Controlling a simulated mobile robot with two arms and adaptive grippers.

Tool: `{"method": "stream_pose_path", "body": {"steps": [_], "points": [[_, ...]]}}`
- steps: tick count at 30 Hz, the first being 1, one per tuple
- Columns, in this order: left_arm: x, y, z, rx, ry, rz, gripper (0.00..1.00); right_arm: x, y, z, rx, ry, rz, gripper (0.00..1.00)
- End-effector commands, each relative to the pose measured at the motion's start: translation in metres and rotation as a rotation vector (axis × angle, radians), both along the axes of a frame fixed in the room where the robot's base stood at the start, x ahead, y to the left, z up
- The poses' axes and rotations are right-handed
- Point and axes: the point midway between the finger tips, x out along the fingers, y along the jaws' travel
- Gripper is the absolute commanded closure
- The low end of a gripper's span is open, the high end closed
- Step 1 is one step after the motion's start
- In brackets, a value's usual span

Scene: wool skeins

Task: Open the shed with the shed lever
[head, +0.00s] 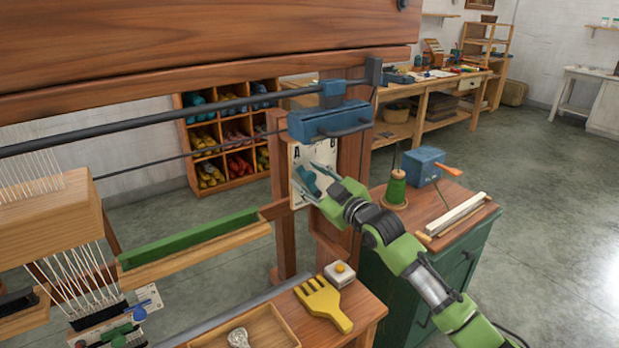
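The shed lever shows as a blue handle (307,180) in front of a white marked plate (299,158) on the loom's right wooden post. My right gripper (312,182) is at the plate, its grey fingers spread to either side of the blue handle. I cannot tell whether the fingers touch it. The fingers and the green wrist hide part of the handle and plate. The loom's warp threads (75,280) hang at the lower left. My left gripper is not in view.
A blue box with a handle (330,120) sits just above the plate. A bench below holds a yellow comb (323,303) and a white-topped block (340,274). A green cabinet (450,262) at the right carries a green spool (396,188) and a blue winder (424,166).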

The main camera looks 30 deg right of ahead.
Motion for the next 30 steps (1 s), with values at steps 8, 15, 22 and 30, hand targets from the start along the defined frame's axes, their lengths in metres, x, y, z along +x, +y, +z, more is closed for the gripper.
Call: {"method": "stream_pose_path", "body": {"steps": [8,15,22,30], "points": [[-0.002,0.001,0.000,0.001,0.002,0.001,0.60,-0.001,0.000,0.000,0.000,0.000,0.000,0.60],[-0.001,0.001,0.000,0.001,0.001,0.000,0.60,-0.027,-0.003,-0.001,-0.003,0.001,-0.001,0.60],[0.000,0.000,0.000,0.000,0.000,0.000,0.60,-0.070,-0.006,-0.002,-0.001,0.004,0.000,0.60],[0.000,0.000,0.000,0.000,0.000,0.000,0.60,-0.107,-0.009,-0.002,0.000,0.003,-0.001,0.60]]}}
